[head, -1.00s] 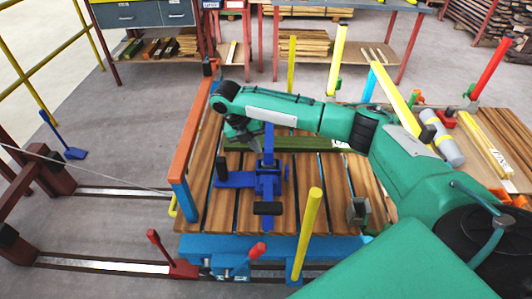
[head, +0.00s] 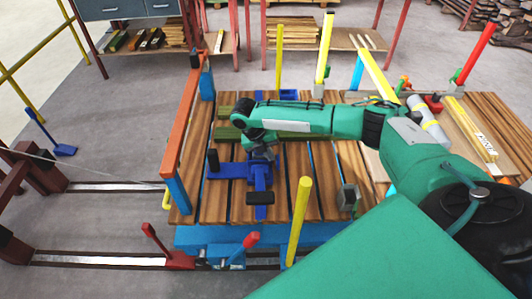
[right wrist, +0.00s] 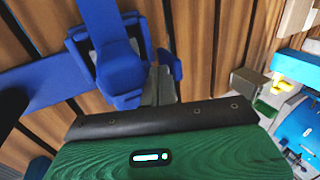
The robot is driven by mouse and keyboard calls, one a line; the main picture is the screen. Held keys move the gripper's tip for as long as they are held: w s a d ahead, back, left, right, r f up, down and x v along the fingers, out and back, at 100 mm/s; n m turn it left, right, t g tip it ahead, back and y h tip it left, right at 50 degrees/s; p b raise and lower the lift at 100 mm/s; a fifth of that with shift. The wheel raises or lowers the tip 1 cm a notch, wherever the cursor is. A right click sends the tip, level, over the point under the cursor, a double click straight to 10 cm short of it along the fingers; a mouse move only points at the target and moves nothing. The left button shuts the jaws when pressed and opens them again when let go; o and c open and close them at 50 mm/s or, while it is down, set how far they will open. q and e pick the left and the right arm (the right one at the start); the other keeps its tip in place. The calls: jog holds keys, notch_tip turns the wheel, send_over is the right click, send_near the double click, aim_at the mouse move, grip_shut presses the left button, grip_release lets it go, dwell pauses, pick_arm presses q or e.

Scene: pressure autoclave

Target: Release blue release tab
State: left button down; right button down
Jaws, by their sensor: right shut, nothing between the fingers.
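A blue mechanism (head: 262,182) with a flat blue arm and a black-ended lever sits on the wooden slatted deck (head: 328,205). I cannot tell which of its blue parts is the release tab. My right gripper (head: 262,152) is over the far end of the mechanism and hides part of it. In the right wrist view, my shut grey fingers (right wrist: 155,88) are close beside a blue block (right wrist: 122,72) and a small blue piece (right wrist: 170,64). Nothing is between the fingers; whether they touch the blue parts is unclear. My left gripper is out of view.
An orange rail (head: 181,125) runs along the deck's left side. Yellow posts (head: 299,222) stand around the deck. A red lever (head: 155,238) stands at the front left.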

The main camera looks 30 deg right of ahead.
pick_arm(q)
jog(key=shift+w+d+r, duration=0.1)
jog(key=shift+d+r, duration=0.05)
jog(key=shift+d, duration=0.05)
